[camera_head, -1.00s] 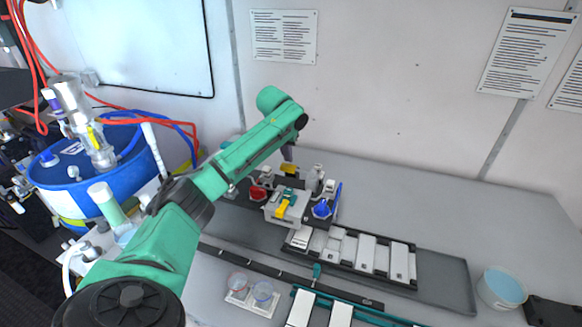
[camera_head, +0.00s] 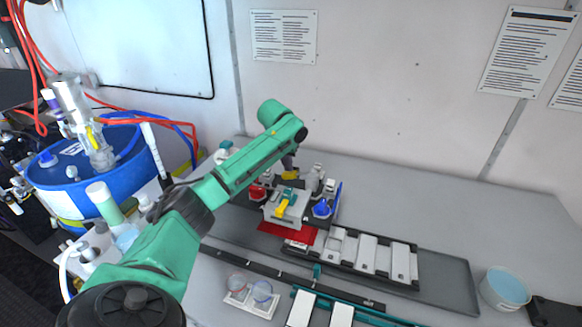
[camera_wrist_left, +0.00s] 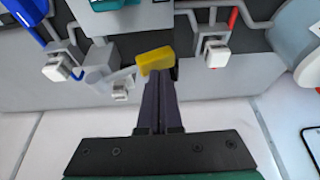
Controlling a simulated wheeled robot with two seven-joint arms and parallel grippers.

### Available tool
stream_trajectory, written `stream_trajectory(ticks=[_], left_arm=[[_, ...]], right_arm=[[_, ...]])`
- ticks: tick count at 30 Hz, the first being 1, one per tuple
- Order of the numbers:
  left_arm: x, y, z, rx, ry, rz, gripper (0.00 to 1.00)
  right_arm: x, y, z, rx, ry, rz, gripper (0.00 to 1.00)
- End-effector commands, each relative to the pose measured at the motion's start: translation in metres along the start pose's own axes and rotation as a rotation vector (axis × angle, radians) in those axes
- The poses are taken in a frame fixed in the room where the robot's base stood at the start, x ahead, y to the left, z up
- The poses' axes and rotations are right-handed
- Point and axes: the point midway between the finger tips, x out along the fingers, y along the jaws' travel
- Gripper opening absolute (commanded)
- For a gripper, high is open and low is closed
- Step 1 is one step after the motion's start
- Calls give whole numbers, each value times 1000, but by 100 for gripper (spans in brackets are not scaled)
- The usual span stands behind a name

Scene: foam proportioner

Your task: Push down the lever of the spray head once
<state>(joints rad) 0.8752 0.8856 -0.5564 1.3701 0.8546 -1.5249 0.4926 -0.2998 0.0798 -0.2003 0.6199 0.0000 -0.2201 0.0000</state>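The spray head is a grey block (camera_head: 290,214) with a yellow and teal nozzle part on its front, standing on the dark tray in the head view. Its yellow lever (camera_head: 291,175) shows behind the block, and it is also a yellow bar in the left wrist view (camera_wrist_left: 154,59). My left gripper (camera_head: 289,164) reaches over it from above. In the left wrist view its dark fingers (camera_wrist_left: 161,78) are closed together, with their tips at the lever and apparently touching it; nothing is held between them. A flat red patch (camera_head: 287,234) shows below the block's front. My right gripper is not in view.
A red knob (camera_head: 257,192) and a blue knob (camera_head: 322,209) flank the spray head. White slides (camera_head: 368,252) lie in a rack in front. A holder with two round dishes (camera_head: 250,295) is nearer. A blue drum (camera_head: 80,185) stands left. The table's right side is mostly free.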

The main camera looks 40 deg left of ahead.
Motion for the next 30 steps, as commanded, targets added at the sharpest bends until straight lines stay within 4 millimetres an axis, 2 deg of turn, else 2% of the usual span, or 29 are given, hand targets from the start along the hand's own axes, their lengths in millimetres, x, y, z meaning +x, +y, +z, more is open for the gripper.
stream_trajectory(ticks=[5, 12, 14, 24, 30], left_arm=[[-3, 0, -1, 0, -2, -1, 0], [-32, 0, -13, -1, -3, 0, 0], [-35, 0, -15, -1, 1, 2, 0], [-71, 0, -30, -1, 0, 1, 0], [-74, 0, -31, 0, -1, 0, 0]], right_arm=[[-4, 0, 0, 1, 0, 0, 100], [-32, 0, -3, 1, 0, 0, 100], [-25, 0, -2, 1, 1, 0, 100], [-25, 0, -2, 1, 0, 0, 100], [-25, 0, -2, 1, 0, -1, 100]])
